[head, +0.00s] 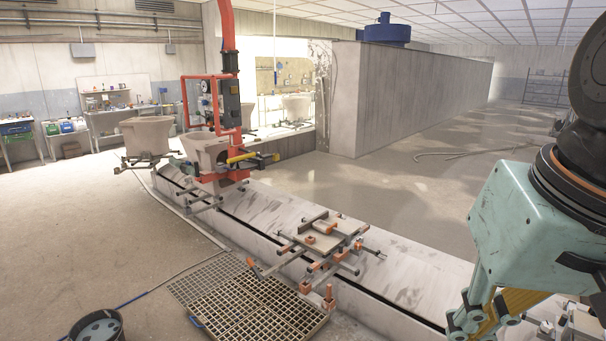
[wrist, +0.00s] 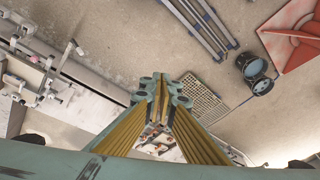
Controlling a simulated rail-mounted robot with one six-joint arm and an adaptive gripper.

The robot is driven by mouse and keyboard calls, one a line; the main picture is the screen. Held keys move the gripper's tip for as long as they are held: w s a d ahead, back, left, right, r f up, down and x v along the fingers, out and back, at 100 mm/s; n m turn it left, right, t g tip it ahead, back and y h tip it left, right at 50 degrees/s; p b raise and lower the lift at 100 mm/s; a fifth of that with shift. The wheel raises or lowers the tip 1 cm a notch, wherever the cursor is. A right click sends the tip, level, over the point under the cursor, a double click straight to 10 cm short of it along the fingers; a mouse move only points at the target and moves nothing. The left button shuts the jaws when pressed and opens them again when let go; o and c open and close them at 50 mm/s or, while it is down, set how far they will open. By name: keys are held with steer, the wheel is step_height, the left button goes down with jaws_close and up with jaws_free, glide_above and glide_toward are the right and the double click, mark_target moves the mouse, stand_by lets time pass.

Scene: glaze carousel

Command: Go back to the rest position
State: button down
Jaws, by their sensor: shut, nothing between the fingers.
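My gripper (head: 487,318) is at the bottom right of the head view, partly cut off by the frame's lower edge. It hangs from my teal wrist, to the right of the conveyor. In the wrist view my gripper (wrist: 162,80) points away from the camera, with its yellow-lined fingers closed together at the tips. Nothing shows between the fingers. No held object is in view.
A concrete conveyor (head: 290,225) runs diagonally, carrying an empty clamp carriage (head: 322,243). Pale ceramic bowls (head: 205,150) stand farther back beside a red lifting frame (head: 228,50). A floor grate (head: 240,297) and dark bucket (head: 95,326) lie left. Floor right of the conveyor is open.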

steer(key=shift+n+t+h, duration=0.4)
steer(key=shift+n, duration=0.5)
steer(key=shift+s+d+r, duration=0.15)
steer(key=shift+s+r, duration=0.05)
steer(key=shift+s, duration=1.05)
steer(key=shift+s+d+r, duration=0.1)
steer(key=shift+s+r, duration=0.1)
steer(key=shift+s, duration=1.05)
steer(key=shift+f, duration=0.15)
step_height(320, 180, down, 10)
steer(key=b, duration=1)
